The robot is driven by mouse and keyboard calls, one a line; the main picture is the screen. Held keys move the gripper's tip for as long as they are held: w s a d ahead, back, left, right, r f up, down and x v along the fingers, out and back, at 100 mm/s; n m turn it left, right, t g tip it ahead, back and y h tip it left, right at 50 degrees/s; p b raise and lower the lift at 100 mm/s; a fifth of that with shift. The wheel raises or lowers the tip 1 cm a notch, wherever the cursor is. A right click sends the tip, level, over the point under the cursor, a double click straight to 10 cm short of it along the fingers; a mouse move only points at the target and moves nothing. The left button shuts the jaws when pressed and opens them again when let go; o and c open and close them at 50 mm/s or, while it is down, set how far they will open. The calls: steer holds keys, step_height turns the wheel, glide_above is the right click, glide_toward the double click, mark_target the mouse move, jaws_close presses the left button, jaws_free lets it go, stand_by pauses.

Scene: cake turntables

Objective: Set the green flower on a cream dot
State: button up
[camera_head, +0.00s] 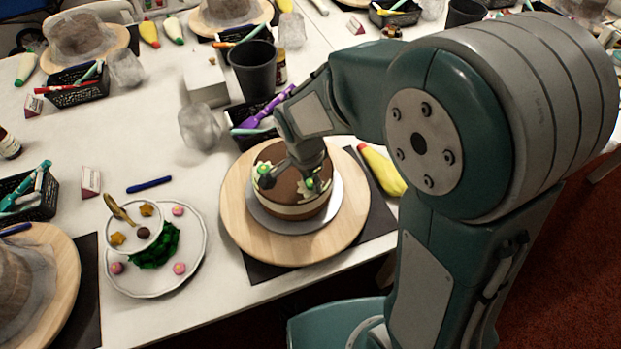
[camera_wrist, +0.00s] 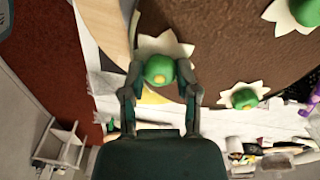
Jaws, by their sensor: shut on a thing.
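My gripper (camera_wrist: 158,74) is shut on a green flower (camera_wrist: 159,69), a round green piece, in the wrist view. A cream pointed dot (camera_wrist: 168,42) shows right behind it, at the brown cake top's edge. I cannot tell whether the flower touches that dot. Two more green flowers sit on cream dots, one at the upper right (camera_wrist: 306,10) and one lower (camera_wrist: 243,97). In the head view my gripper is low over the chocolate and cream cake (camera_head: 285,206), partly hiding its top. Green pieces show at its left (camera_head: 264,169) and near the fingers.
The cake stands on a grey disc (camera_head: 330,216) on a round wooden turntable (camera_head: 236,220). A white plate (camera_head: 196,262) with a cup and small flowers is at the left. A black cup (camera_head: 252,70), a clear crumpled cup (camera_head: 197,127) and a pen basket (camera_head: 245,135) stand behind.

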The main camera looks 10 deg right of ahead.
steer(key=o, duration=0.6)
steer(key=shift+a+f, duration=0.1)
steer(key=shift+o, duration=0.7)
steer(key=shift+a, duration=0.2)
steer(key=shift+r, duration=0.3)
step_height(320, 180, up, 12)
steer(key=a, duration=0.1)
steer(key=s+d+r+n+t+y, duration=0.1)
steer(key=s+d+r+n+t, duration=0.4)
steer(key=s+d+n, duration=0.6)
steer(key=shift+s+d+r, duration=0.3)
steer(key=shift+s+d, duration=0.3)
steer(key=shift+s, duration=0.2)
